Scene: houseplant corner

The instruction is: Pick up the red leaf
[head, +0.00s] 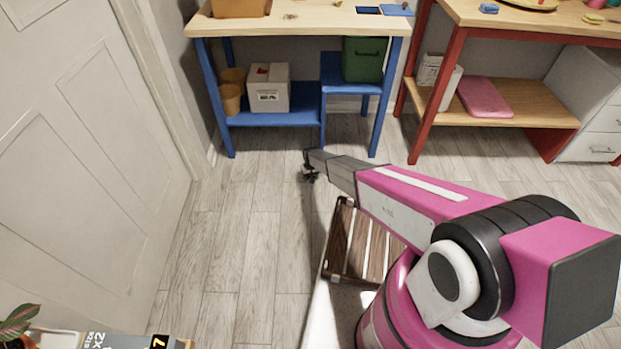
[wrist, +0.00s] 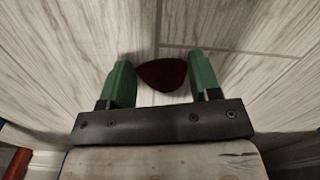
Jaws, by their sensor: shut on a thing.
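The red leaf (wrist: 162,75) shows in the wrist view as a dark red, rounded shape between the two green fingers of my gripper (wrist: 160,64). My gripper is shut on it. Pale wooden floor shows behind the leaf. In the head view my gripper (head: 310,174) is small and dark, at the end of my outstretched pink arm, in front of the blue-legged bench. I cannot make out the leaf in that view.
A blue-legged bench (head: 300,25) stands ahead, with a white box (head: 268,88) on its lower shelf. A red-legged bench (head: 520,22) stands to the right. A slatted wooden piece (head: 342,245) is below my arm. The floor (head: 245,230) at left is clear.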

